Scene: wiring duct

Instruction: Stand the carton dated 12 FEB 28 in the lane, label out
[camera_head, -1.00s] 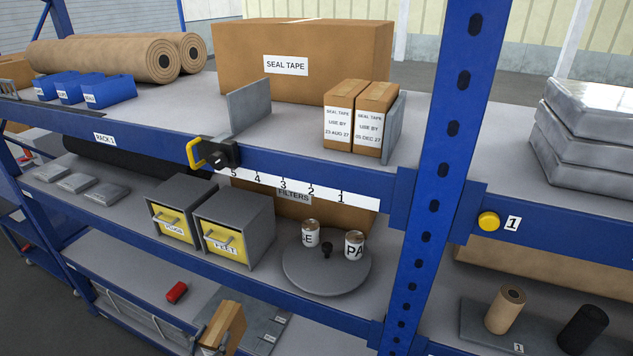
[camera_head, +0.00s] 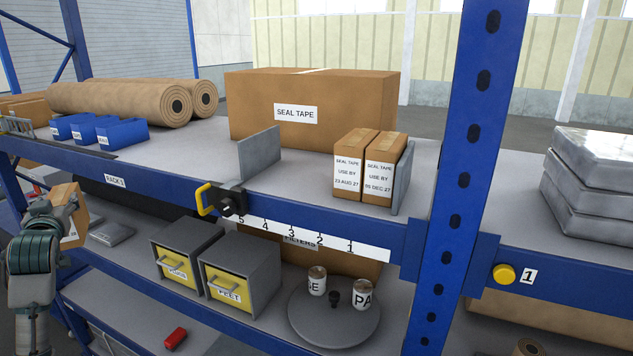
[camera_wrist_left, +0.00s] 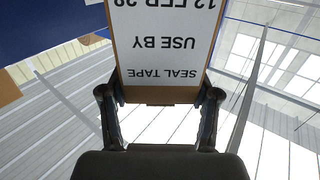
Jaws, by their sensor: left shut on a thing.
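The carton dated 12 FEB 28 (camera_wrist_left: 155,50) fills the upper middle of the left wrist view, its white label upside down there and its top edge cut off. My left gripper (camera_wrist_left: 160,97) is shut on it, one finger on each side. In the head view the left gripper (camera_head: 52,212) holds the carton (camera_head: 77,206) at the far left, in front of the rack. The lane is on the top shelf, between a grey divider (camera_head: 260,152) and a grey end plate (camera_head: 403,178). Two SEAL TAPE cartons, 23 AUG 27 (camera_head: 348,180) and 05 DEC 27 (camera_head: 378,182), stand side by side against the end plate, labels out.
A yellow-handled black clamp (camera_head: 225,200) sits on the shelf's front edge. A large SEAL TAPE box (camera_head: 300,100) stands behind the lane. Blue bins (camera_head: 120,132) and brown rolls (camera_head: 130,99) lie left. A blue upright (camera_head: 470,170) rises right. The lane's left part is clear.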

